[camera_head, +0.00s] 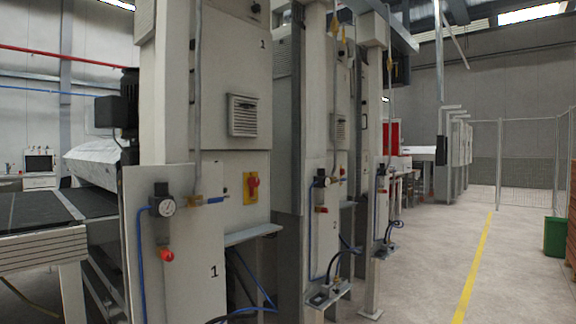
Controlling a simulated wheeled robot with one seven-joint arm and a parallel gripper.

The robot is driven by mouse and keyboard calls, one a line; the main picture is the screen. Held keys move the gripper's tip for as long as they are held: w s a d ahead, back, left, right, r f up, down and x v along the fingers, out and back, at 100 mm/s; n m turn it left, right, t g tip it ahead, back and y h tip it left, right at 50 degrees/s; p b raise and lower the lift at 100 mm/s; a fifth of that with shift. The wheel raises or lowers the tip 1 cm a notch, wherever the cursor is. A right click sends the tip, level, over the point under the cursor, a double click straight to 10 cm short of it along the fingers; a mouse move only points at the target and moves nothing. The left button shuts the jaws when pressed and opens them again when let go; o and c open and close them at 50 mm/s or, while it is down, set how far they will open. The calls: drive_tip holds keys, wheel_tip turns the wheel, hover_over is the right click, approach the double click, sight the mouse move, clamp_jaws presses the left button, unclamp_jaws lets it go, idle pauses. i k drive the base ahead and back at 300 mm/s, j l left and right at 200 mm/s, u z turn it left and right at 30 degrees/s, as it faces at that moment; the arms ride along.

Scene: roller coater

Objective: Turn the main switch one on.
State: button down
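The main switch one (252,186) is a red rotary knob on a yellow plate. It sits on the side of the nearest grey cabinet (235,125), which bears a "1" near its top, below a vent grille. The knob is too small in the picture to tell its position for certain. My gripper is not in view, so nothing of mine is seen touching the switch.
A front panel marked 1 (195,285) with a pressure gauge (167,206) and blue hoses stands left of the switch. A small shelf (252,234) juts out below it. More cabinets stand behind. Open floor (420,265) with a yellow line lies right.

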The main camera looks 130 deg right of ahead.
sight(252, 182)
drive_tip(key=z, duration=4)
drive_tip(key=i+j+z, duration=0.1)
drive_tip(key=j+z, duration=0.2)
drive_tip(key=j, duration=0.25)
drive_tip(key=i+j+z, duration=0.1)
drive_tip(key=j+z, duration=0.25)
drive_tip(key=j, duration=0.2)
drive_tip(key=i+l+u, duration=0.1)
drive_tip(key=l, duration=0.25)
drive_tip(key=i+l, duration=0.25)
drive_tip(key=l, duration=0.15)
drive_tip(key=i+l+u, duration=0.15)
drive_tip(key=l, duration=0.2)
drive_tip(key=i+l+u, duration=0.1)
drive_tip(key=l, duration=0.3)
drive_tip(key=i+l, duration=0.2)
drive_tip(key=l, duration=0.25)
drive_tip(key=i+l+u, duration=0.15)
drive_tip(key=l, duration=0.25)
